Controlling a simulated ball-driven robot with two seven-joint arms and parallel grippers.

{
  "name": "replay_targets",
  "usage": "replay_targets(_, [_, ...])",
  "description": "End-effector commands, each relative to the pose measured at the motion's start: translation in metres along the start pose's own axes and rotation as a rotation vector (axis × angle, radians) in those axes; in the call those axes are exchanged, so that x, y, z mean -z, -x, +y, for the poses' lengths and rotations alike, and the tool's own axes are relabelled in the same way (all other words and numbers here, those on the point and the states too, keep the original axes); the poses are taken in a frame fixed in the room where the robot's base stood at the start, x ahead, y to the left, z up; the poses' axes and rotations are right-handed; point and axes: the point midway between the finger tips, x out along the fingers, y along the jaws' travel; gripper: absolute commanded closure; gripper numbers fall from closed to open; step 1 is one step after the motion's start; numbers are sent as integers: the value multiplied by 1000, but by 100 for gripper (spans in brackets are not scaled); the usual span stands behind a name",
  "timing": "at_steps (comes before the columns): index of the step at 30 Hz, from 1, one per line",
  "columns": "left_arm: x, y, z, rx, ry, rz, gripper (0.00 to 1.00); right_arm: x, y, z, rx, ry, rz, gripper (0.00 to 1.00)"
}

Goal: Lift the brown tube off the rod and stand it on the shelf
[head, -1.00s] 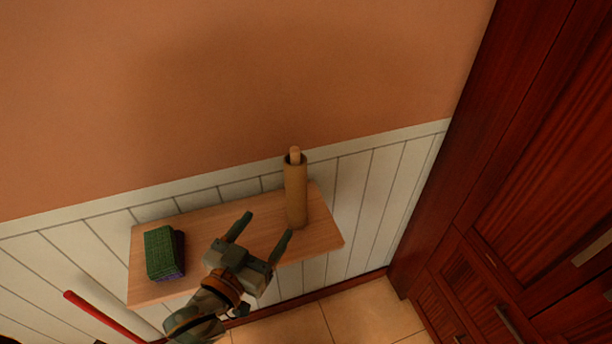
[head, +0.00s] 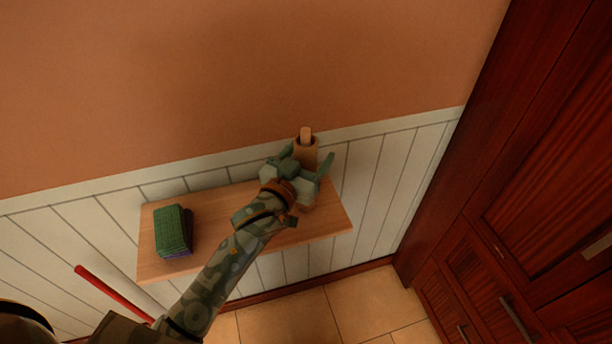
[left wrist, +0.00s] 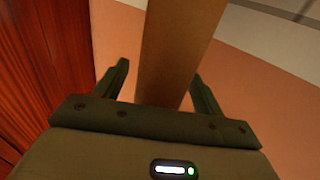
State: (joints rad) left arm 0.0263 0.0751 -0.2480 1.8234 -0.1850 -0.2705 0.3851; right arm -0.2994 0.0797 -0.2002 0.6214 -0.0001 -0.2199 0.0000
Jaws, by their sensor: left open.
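The brown tube (head: 308,152) stands upright around the wooden rod (head: 306,133) at the right end of the shelf (head: 165,268). The rod's tip sticks out above the tube's top. My left gripper (head: 305,165) is open at the tube, in front of its upper part, and hides much of it in the head view. In the left wrist view the tube (left wrist: 172,50) runs between the two open fingers (left wrist: 160,88), with a gap visible at the left finger. Contact at the right finger is unclear. My right gripper is not in view.
A green sponge-like block (head: 173,230) sits on the left part of the shelf, with bare shelf between it and the tube. A red stick (head: 110,292) is at lower left. A dark wooden cabinet (head: 540,190) stands at right.

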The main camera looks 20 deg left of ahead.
Motion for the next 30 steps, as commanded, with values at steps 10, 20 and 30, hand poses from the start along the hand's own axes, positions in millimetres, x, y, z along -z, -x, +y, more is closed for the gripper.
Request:
replay_targets(10, [0, -7, 0, 0, 0, -1, 42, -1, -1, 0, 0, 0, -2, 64])
replay_targets(20, [0, -7, 0, 0, 0, -1, 89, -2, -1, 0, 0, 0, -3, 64])
replay_targets(30, [20, -7, 0, 0, -1, 2, 89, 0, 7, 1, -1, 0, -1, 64])
